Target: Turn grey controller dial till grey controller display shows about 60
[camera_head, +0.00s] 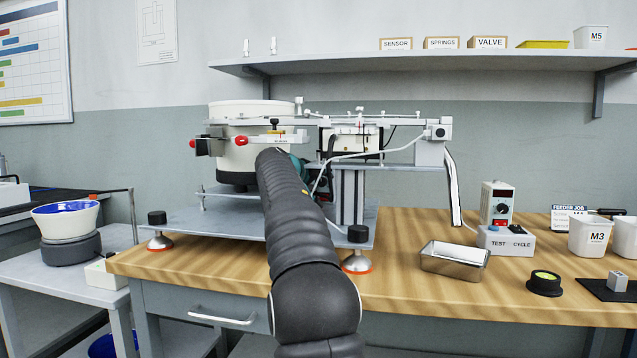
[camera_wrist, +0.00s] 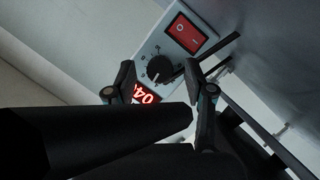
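In the wrist view a grey controller (camera_wrist: 178,45) shows tilted, with a black dial (camera_wrist: 158,69) that has a white pointer mark. Its red-lit display (camera_wrist: 148,94) lies below the dial. In the head view my arm hides the gripper, and I cannot see this controller there for certain.
The controller has a red rocker switch (camera_wrist: 186,34) above its dial. In the head view a bowl feeder (camera_head: 236,135) stands beyond my arm. Another controller-like box (camera_head: 497,203), a metal tray (camera_head: 454,260) and white bins (camera_head: 588,236) stand on the bench at right.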

